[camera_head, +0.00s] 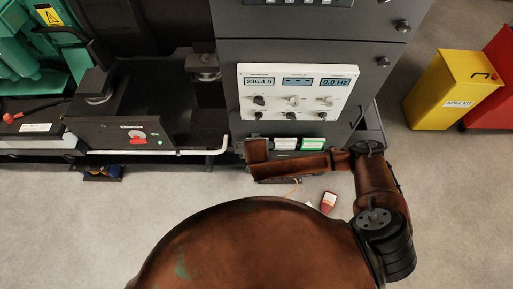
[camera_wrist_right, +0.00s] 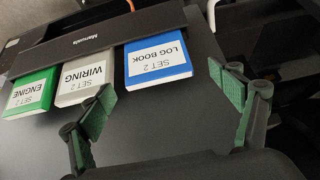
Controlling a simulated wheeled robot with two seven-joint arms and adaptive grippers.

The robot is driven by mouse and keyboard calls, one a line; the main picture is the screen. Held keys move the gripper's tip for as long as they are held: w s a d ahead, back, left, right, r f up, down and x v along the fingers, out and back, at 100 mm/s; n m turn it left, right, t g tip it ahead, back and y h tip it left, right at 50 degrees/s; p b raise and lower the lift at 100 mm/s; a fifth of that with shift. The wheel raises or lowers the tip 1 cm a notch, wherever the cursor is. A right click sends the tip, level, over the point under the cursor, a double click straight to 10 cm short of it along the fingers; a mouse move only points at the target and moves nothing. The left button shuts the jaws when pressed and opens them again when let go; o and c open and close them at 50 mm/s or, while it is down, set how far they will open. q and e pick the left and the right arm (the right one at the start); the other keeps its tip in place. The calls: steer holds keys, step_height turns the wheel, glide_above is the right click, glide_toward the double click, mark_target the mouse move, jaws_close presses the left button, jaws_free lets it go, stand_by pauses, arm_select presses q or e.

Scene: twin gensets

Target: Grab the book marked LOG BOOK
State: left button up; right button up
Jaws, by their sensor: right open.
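The blue book marked LOG BOOK (camera_wrist_right: 157,58) stands in a dark holder labelled Manuals (camera_wrist_right: 95,40), at the right end of a row in the right wrist view. My right gripper (camera_wrist_right: 162,84) is open and empty, with its green-padded fingers spread. The log book is beyond the fingertips, between them in the picture; I see no contact. In the head view my right arm hides the log book and the gripper's fingers. My left gripper is not in view.
Beside it stand the white WIRING book (camera_wrist_right: 84,80) and the green ENGINE book (camera_wrist_right: 31,93). In the head view these are the white book (camera_head: 285,143) and green book (camera_head: 312,144), below a control panel (camera_head: 298,92). A red item (camera_head: 328,201) lies on the floor.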

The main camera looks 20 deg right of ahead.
steer(key=x, duration=0.8)
steer(key=shift+d+b, duration=0.3)
steer(key=shift+b, duration=0.05)
steer(key=shift+s, duration=0.15)
steer(key=shift+c, duration=0.5)
steer(key=c, duration=1.3)
steer(key=shift+c, duration=0.6)
steer(key=shift+r, duration=0.15)
